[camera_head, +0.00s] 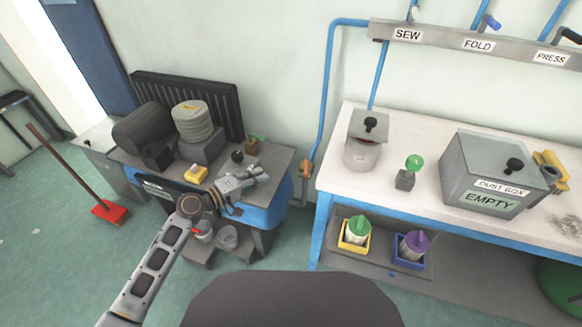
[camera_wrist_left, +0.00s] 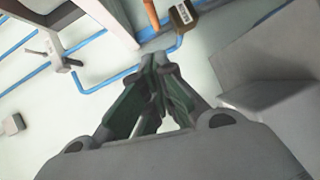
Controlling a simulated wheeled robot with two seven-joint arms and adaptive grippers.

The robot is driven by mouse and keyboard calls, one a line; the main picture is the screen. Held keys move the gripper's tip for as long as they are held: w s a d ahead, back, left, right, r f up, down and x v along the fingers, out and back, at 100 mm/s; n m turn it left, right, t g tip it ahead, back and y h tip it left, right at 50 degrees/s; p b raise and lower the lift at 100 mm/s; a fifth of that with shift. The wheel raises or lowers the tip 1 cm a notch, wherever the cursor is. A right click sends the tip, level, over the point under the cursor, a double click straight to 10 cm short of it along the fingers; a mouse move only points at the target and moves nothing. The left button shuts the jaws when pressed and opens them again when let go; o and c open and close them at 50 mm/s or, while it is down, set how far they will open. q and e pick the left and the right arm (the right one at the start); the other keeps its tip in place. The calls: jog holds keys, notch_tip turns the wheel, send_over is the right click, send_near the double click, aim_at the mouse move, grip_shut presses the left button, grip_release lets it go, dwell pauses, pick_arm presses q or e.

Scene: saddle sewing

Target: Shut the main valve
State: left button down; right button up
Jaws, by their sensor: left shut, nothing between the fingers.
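An orange valve-like fitting (camera_head: 306,168) sits low on the blue pipe (camera_head: 327,100) between the two tables; I take it to be the main valve. Its handle position is too small to tell. My left gripper (camera_head: 262,174) is shut and empty, above the right edge of the dark table, left of this fitting and apart from it. In the left wrist view the shut fingers (camera_wrist_left: 160,66) point towards a blue pipe (camera_wrist_left: 130,74). An orange bar (camera_wrist_left: 151,12) and a small labelled box (camera_wrist_left: 183,16) show beyond them. My right gripper is not in view.

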pick_arm(q)
jog(key=shift+w+d, duration=0.1)
jog(key=shift+w, duration=0.05)
send_near(305, 162)
jog(key=x, duration=0.4)
jog(key=shift+w+d+f, duration=0.1)
jog(key=shift+w+f, duration=0.05)
jog(key=shift+w, duration=0.3)
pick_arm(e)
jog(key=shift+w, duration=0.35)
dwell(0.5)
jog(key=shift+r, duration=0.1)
pick_arm(q)
jog(key=shift+s+d+n+t+y+p, duration=0.1)
jog(key=shift+d+n+t+y+p, duration=0.05)
jog(key=shift+n+t+y+p, duration=0.2)
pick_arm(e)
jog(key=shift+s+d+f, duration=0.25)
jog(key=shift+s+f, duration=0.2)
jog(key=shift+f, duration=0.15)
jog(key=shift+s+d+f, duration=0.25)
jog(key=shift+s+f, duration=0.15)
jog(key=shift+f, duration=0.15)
